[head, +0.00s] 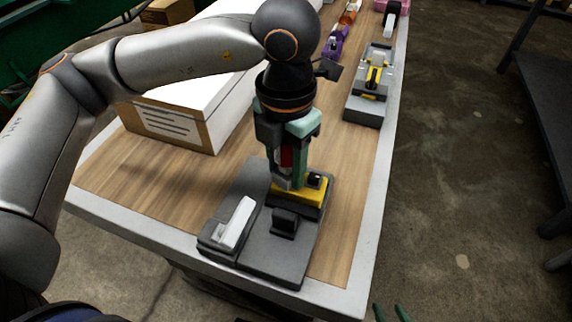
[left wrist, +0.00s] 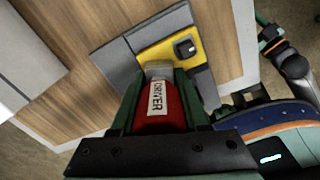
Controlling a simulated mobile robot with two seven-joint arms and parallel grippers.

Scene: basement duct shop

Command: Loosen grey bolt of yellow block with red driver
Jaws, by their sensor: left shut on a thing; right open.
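My left gripper (head: 287,182) points down over the yellow block (head: 297,194) and is shut on the red driver (head: 286,157). The driver also shows in the left wrist view (left wrist: 160,108), red with a white "DRIVER" label, its far end by the yellow block (left wrist: 155,54). Whether its tip touches a bolt is hidden. A dark square fitting (left wrist: 185,47) with a small grey centre sits on the block beside the driver; I cannot tell whether this is the grey bolt. My right gripper (head: 391,313) shows only its green fingertips at the bottom edge, open and apart from the bench.
The yellow block sits on a grey base plate (head: 262,252) with a white lever-like piece (head: 235,222) and a dark block (head: 284,222). A large white-and-brown box (head: 172,128) stands left. Another grey fixture (head: 366,92) is farther back. Bare wood lies between them.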

